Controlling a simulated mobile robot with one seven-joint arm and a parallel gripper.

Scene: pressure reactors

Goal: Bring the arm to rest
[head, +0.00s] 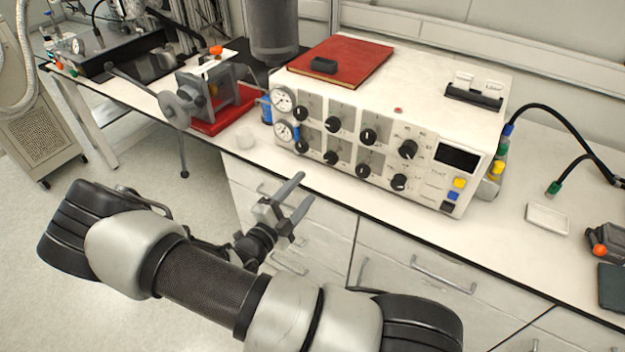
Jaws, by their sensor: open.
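My arm stretches across the lower part of the head view, in front of the bench. My gripper (298,197) is at the end of it, with its two grey fingers apart and nothing between them. In the picture it lies over the bench's front edge and drawer fronts, below the white control unit (440,105). I see no contact with the bench, but the exact gap cannot be told.
The white bench (500,235) carries the control unit with knobs and gauges, and a red book (345,58) on top. A device on a red base (218,115) stands left. A small white tray (547,219) lies right. A grey cabinet (40,135) stands far left; floor between is clear.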

